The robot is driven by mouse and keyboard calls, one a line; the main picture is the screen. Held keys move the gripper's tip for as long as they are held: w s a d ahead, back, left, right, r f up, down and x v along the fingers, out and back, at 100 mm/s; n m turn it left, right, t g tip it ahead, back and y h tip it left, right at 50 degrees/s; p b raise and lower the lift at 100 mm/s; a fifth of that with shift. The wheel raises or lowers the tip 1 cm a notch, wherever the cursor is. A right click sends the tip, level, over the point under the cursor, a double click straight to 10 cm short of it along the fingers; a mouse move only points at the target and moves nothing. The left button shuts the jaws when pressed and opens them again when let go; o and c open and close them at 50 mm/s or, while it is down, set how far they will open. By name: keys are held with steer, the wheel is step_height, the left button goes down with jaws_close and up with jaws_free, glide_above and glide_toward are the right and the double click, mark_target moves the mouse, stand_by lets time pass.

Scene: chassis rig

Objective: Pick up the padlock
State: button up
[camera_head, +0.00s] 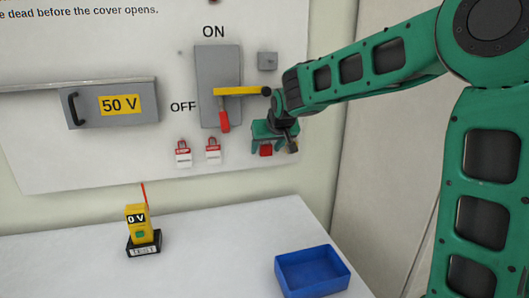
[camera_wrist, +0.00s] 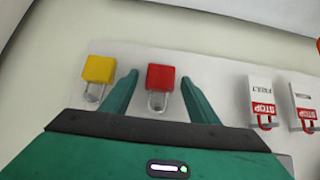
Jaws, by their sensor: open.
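A red padlock (camera_head: 265,151) hangs low on the white panel, partly covered by my gripper (camera_head: 274,149) in the head view. In the wrist view the red padlock (camera_wrist: 161,77) has a grey shackle and appears between the two green fingertips of my open gripper (camera_wrist: 158,80). I cannot tell whether the fingers touch it. A yellow padlock (camera_wrist: 99,69) with a grey shackle sits just outside the left finger in the wrist view. It is not visible in the head view.
Two red-and-white tags (camera_head: 183,153) (camera_head: 213,151) hang beside the padlock. A yellow tester (camera_head: 137,225) and blue tray (camera_head: 312,272) stand on the white table (camera_head: 215,250).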

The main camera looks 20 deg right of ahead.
steer(key=c, duration=1.2)
steer(key=shift+r, duration=0.1)
